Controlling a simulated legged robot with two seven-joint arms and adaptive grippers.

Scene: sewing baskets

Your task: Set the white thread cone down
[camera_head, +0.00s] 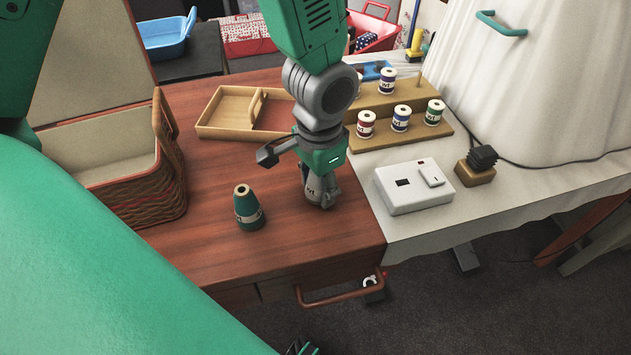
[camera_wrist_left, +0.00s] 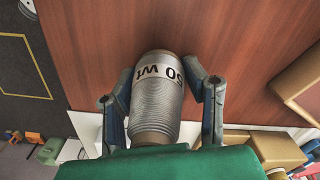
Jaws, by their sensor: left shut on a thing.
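My left gripper (camera_head: 324,196) is over the wooden table (camera_head: 230,265), pointing down. It is shut on the white thread cone (camera_head: 311,187), which is mostly hidden by the fingers in the head view. In the left wrist view the cone (camera_wrist_left: 158,98) shows whitish-grey thread and a printed label, with one finger on each side. The cone is low over the tabletop; I cannot tell if its base touches the wood. A green thread cone (camera_head: 248,208) stands upright on the table, left of my gripper.
A wicker basket (camera_head: 150,193) stands at the left and a shallow wooden tray (camera_head: 220,124) lies behind. A spool rack (camera_head: 390,134) and a white box (camera_head: 413,192) are at the right. Bare wood lies around the green cone and towards the front edge.

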